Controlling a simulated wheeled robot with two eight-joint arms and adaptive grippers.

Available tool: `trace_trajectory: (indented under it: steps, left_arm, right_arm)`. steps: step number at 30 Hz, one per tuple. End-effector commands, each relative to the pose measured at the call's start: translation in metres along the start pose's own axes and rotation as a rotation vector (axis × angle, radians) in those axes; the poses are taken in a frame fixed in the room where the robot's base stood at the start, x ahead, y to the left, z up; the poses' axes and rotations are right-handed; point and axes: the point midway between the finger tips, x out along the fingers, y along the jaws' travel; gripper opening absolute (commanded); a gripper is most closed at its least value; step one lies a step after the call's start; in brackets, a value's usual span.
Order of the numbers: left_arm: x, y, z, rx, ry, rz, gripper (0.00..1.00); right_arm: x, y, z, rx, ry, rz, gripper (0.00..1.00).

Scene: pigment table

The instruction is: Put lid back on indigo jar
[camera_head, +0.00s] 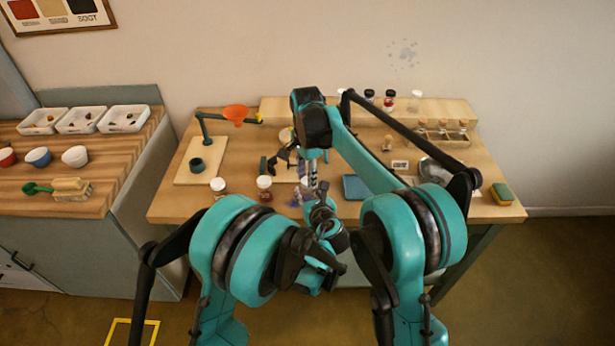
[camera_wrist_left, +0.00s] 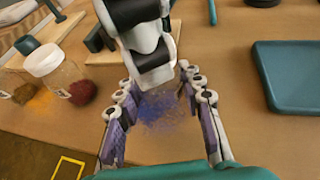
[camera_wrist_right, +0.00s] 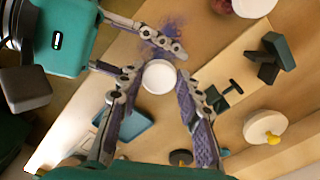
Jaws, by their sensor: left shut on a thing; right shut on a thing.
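The lid, a white disc (camera_wrist_right: 159,77), sits between the fingertips of my right gripper (camera_wrist_right: 158,82), which is shut on it. In the head view my right gripper (camera_head: 312,178) points down over the table's middle. My left gripper (camera_wrist_left: 158,112) is shut below it, with speckled indigo pigment (camera_wrist_left: 160,108) between its fingers. The indigo jar's clear walls are hard to make out there. My right gripper's black and white body covers the top of that spot in the left wrist view. Whether the lid touches the jar's rim cannot be told.
Two white-lidded jars, one ochre (camera_head: 218,187) and one red (camera_head: 264,188), stand left of the grippers. A blue tray (camera_head: 356,188) lies to the right. A funnel (camera_head: 236,113) on a stand and a metal bowl (camera_head: 434,171) are farther out.

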Motion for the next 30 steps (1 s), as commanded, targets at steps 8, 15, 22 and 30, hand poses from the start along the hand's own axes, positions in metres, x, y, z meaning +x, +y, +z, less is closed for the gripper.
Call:
trace_trajectory:
  steps: [8,15,22,30]
  left_arm:
    - [-0.0001,-0.0002,-0.0006,-0.001,0.002,0.0,0.0]
    - [-0.0001,-0.0002,-0.0007,-0.001,0.002,0.0,0.0]
    - [-0.0001,-0.0001,-0.0007,-0.001,0.002,0.0,0.0]
    - [-0.0001,-0.0001,-0.0007,-0.001,0.002,0.0,0.0]
  right_arm:
    - [0.0,-0.0033,-0.0011,0.669,-0.001,-0.001,0.25]
    - [0.0002,-0.0045,-0.0034,1.241,-0.001,-0.001,0.25]
    - [0.0004,-0.0046,-0.0049,1.575,-0.002,-0.001,0.25]
    - [0.0005,-0.0046,-0.0051,1.616,-0.002,0.0,0.25]
